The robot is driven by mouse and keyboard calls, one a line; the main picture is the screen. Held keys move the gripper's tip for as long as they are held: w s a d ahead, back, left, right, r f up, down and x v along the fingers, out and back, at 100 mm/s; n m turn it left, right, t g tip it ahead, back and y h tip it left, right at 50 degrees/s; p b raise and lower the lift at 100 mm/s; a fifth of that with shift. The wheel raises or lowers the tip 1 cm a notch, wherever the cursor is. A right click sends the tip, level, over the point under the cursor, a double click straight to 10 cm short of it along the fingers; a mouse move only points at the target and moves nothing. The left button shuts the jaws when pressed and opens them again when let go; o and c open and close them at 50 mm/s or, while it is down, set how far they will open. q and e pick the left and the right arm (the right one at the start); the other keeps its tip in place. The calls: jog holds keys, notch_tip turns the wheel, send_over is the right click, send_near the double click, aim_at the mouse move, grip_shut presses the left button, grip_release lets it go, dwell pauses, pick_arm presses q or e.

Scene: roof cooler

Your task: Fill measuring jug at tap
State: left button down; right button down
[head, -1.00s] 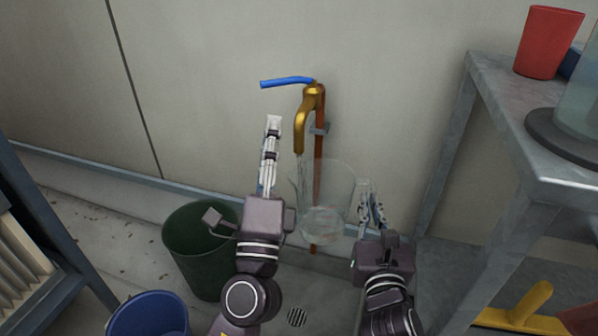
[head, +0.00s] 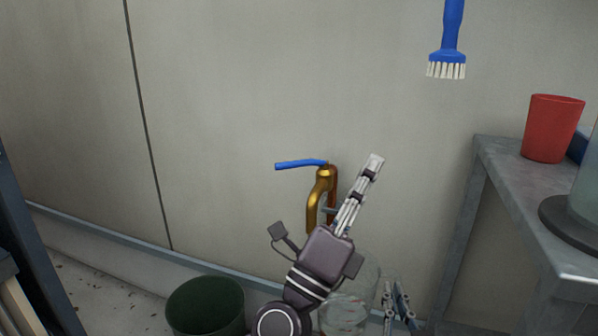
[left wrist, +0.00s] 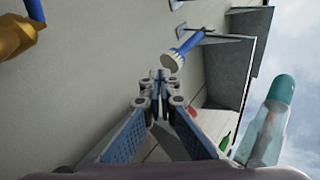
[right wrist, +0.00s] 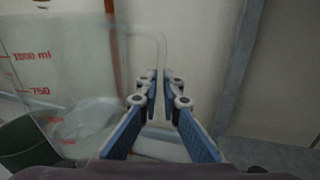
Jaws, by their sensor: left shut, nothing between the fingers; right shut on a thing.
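The brass tap (head: 318,195) is on the wall, its blue lever (head: 300,164) pointing left; both show at the left wrist view's upper left, tap (left wrist: 12,35) and lever (left wrist: 36,10). My left gripper (head: 374,162) is shut and empty, right of the tap and apart from the lever. The clear measuring jug (head: 362,285) is below the tap, partly hidden by my left arm. In the right wrist view the jug (right wrist: 50,65) has red marks and some water low inside. My right gripper (head: 398,292) is shut on its handle (right wrist: 162,50). Whether water runs is hidden.
A dark green bucket (head: 205,305) stands on the floor at the left. A metal table (head: 510,165) at the right bears a red cup (head: 552,128). A blue brush (head: 447,45) hangs on the wall at upper right. The wall left of the tap is clear.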

jog(key=shift+r, duration=0.1)
pick_arm(q)
jog(key=d+r+m+g+h, duration=0.2)
jog(key=d+r+m+g, duration=0.4)
jog(key=d+m+g, duration=0.75)
jog(key=s+a+f+n+g+y, duration=0.35)
jog(key=a+f+n+y, duration=0.2)
jog(key=f+y, duration=0.5)
jog(key=a+r+n+t+y, duration=0.35)
jog(key=a+y, duration=0.25)
jog(key=a, duration=0.2)
jog(key=a+r+n+t+y, duration=0.3)
jog(key=a+r+n+y, duration=0.15)
jog(key=a+y, duration=0.2)
jog(key=w+r+x, duration=0.1)
jog(key=r+x, duration=0.1)
jog(key=x, duration=1.1)
jog(key=shift+w+a, duration=0.4)
jog(key=shift+a, duration=0.05)
